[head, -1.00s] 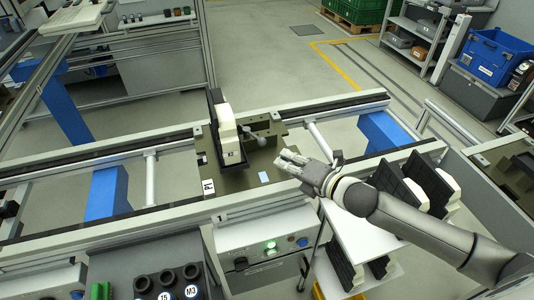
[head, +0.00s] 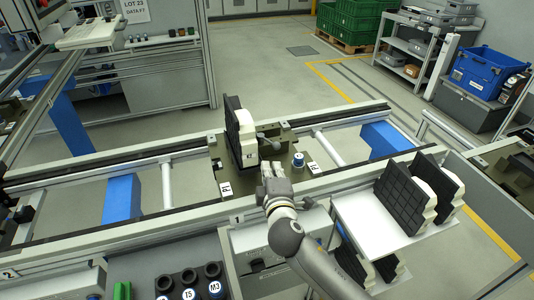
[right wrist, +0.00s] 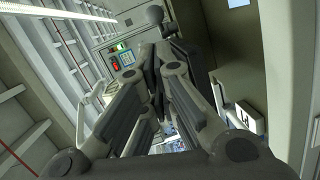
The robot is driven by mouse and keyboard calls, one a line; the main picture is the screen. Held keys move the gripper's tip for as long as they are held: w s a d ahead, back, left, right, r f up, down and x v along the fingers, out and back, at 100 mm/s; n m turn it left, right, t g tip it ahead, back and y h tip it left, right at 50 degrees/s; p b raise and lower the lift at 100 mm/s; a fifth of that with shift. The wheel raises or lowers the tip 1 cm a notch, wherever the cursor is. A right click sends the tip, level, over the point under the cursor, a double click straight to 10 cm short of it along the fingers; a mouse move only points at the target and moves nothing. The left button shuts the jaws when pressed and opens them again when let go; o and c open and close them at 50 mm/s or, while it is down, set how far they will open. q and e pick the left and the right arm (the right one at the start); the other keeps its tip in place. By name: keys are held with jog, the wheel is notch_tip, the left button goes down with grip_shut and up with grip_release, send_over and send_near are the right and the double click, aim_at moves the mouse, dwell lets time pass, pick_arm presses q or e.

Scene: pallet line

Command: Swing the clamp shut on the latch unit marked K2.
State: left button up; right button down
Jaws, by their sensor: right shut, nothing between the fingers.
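On the olive pallet plate (head: 226,172) in the head view stands an upright black-and-white block (head: 245,138). Right of it is a grey lever with a rounded end (head: 270,145), probably the clamp; I cannot tell how far it is swung. I cannot read a K2 mark on any unit. My right gripper (head: 272,170) is just in front of the lever, at the pallet's near side, its fingers shut and empty. In the right wrist view its fingertips (right wrist: 160,48) come together just below a dark round knob (right wrist: 155,14); contact is unclear. My left gripper is out of view.
A blue-topped cylinder (head: 298,159) stands on the plate right of my gripper. White tags (head: 226,188) sit at the plate's front. A white shelf (head: 372,228) with black-and-white blocks is at the right. Dark round holders (head: 188,283) stand in front.

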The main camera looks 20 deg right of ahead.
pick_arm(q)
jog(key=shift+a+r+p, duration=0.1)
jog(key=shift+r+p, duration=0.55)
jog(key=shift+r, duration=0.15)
pick_arm(e)
jog(key=x, duration=0.8)
jog(key=shift+d, duration=0.15)
